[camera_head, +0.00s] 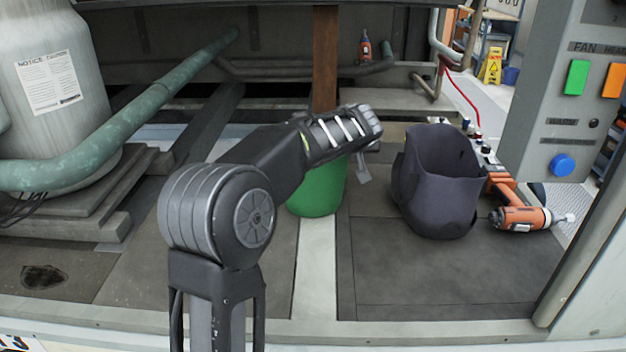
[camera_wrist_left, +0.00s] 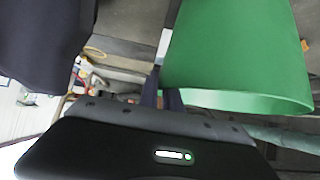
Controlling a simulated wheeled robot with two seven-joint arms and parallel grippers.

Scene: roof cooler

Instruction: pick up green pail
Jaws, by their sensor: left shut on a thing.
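The green pail (camera_head: 318,190) stands behind my left arm in the head view, partly hidden by it, on the floor panels near the middle. It fills the upper right of the left wrist view (camera_wrist_left: 240,50), with its rim towards the camera. My left gripper (camera_head: 365,165) is at the pail's right side. In the left wrist view the fingers (camera_wrist_left: 163,90) meet the pail's rim at its left edge, shut on it. Most of the fingers are hidden in the head view. My right gripper is in neither view.
A dark fabric bucket (camera_head: 435,190) stands close to the right of the pail. An orange power drill (camera_head: 520,217) lies right of it. A brown post (camera_head: 325,60) rises behind the pail. A grey tank (camera_head: 60,80) and green pipe (camera_head: 130,130) are at the left.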

